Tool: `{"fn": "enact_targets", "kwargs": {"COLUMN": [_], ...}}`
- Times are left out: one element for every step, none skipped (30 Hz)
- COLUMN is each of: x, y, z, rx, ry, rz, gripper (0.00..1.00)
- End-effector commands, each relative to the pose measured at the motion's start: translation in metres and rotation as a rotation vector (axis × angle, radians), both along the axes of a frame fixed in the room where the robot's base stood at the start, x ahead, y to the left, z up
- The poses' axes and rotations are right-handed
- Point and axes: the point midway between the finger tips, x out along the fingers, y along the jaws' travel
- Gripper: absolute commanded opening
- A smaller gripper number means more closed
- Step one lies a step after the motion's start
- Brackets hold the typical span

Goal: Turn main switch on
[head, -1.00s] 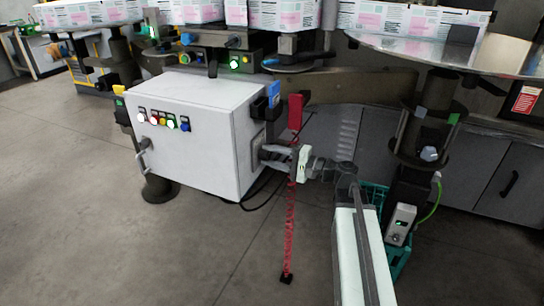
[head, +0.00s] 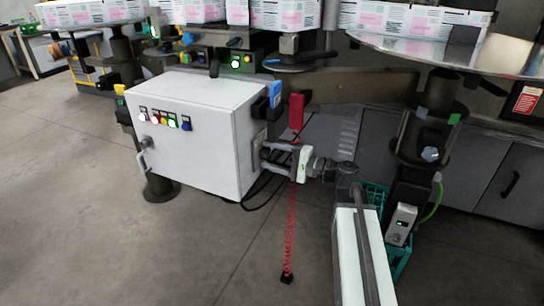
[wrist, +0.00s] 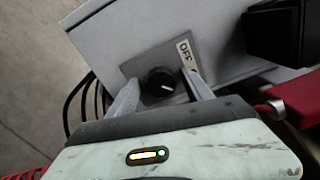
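The main switch is a black round knob (wrist: 161,82) with a white pointer line, on a grey plate on the side of the white control cabinet (head: 190,125). My gripper (head: 264,157) is at the cabinet's right side. In the wrist view its two grey fingers stand apart, one on each side of the knob, with gaps visible. I cannot tell how far the fingertips reach along the knob. In the head view the knob is hidden.
Lit push buttons (head: 165,120) and a handle (head: 145,158) are on the cabinet's front. A red post (head: 296,112) with a coiled red cord (head: 290,225) is close behind my gripper. A teal crate (head: 375,192) stands right. The floor at left is clear.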

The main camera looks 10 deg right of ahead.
Motion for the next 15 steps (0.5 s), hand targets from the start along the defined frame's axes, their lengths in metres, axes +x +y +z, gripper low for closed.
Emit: {"fn": "enact_targets", "kwargs": {"x": [0.0, -0.001, -0.003, -0.005, -0.008, -0.012, -0.016, -0.02, -0.025, -0.029, -0.032, -0.036, -0.039, -0.041, -0.043], "y": [-0.001, -0.002, -0.004, -0.007, -0.011, -0.017, -0.022, -0.027, -0.034, -0.039, -0.043, -0.048, -0.052, -0.055, -0.058], "z": [0.0, 0.0, 0.0, 0.0, 0.0, 0.0, 0.0, 0.0, 0.0, 0.0, 0.0, 0.0, 0.0, 0.0, 0.0], "rx": [0.0, 0.0, 0.0, -0.001, 0.0, 0.0, 0.0, 0.0, 0.0, 0.0, 0.0, 0.0, 0.0, 0.0, 0.0], "ry": [0.0, 0.0, 0.0, 0.0, 0.0, 0.0, 0.0, 0.0, 0.0, 0.0, 0.0, 0.0, 0.0, 0.0, 0.0], "rz": [-0.001, -0.001, -0.002, -0.003, -0.003, -0.004, -0.004, -0.004, -0.004, -0.004, -0.004, -0.003, -0.002, -0.002, -0.002], "gripper": [0.59, 0.59, 0.59, 0.59, 0.59, 0.59, 0.59, 0.59, 0.59, 0.59, 0.59, 0.59, 0.59, 0.59, 0.59]}}
